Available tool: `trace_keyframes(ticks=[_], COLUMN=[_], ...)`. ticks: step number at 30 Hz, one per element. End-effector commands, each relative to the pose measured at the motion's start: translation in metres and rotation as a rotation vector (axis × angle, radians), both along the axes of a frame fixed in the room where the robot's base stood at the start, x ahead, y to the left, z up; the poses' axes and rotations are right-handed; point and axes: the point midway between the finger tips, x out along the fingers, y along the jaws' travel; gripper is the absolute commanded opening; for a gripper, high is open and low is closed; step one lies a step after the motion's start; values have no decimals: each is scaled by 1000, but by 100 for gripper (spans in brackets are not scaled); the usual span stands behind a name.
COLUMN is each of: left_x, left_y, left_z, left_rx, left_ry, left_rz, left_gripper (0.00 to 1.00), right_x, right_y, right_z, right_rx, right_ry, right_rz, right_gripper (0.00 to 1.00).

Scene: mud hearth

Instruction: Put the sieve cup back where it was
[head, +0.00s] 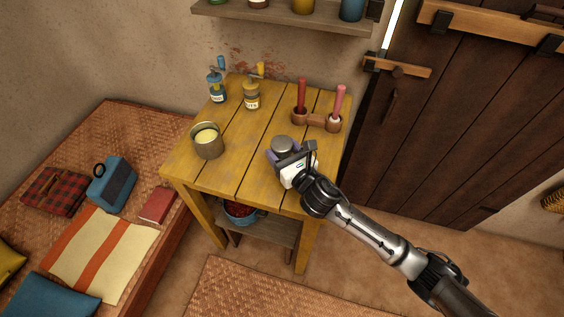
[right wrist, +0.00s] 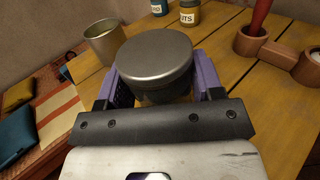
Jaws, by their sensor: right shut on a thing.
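A round metal cup with a flat grey top (head: 282,145), which looks like the sieve cup, is at the front right of the yellow wooden table (head: 236,150). My right gripper (head: 283,155) is shut on it, with purple fingers on either side. In the right wrist view the cup (right wrist: 155,55) sits between both fingers, its lower part hidden by the gripper. I cannot tell whether it touches the table. My left gripper is not in view.
A metal tin with yellow contents (head: 208,140) stands at the table's left. A blue grinder (head: 217,90) and a yellow grinder (head: 252,95) stand at the back. A wooden holder (head: 316,120) with red and pink-handled tools is at the right. The table's middle is clear.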

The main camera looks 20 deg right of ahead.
Motion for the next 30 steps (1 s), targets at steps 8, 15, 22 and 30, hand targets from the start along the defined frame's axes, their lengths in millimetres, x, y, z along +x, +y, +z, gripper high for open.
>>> trace_keyframes(ticks=[8, 15, 22, 30], left_x=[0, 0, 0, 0], left_y=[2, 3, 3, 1], left_z=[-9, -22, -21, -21], left_rx=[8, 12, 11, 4], left_ry=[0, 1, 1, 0], left_rz=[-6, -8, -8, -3], left_gripper=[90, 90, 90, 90], right_x=[1, 1, 1, 1], right_y=[2, 2, 1, 1], right_z=[-17, -43, -41, -45], right_rx=[3, 2, 0, 0], right_ry=[3, 2, 1, 2], right_rz=[-1, 0, 0, 0], right_gripper=[34, 34, 34, 69])
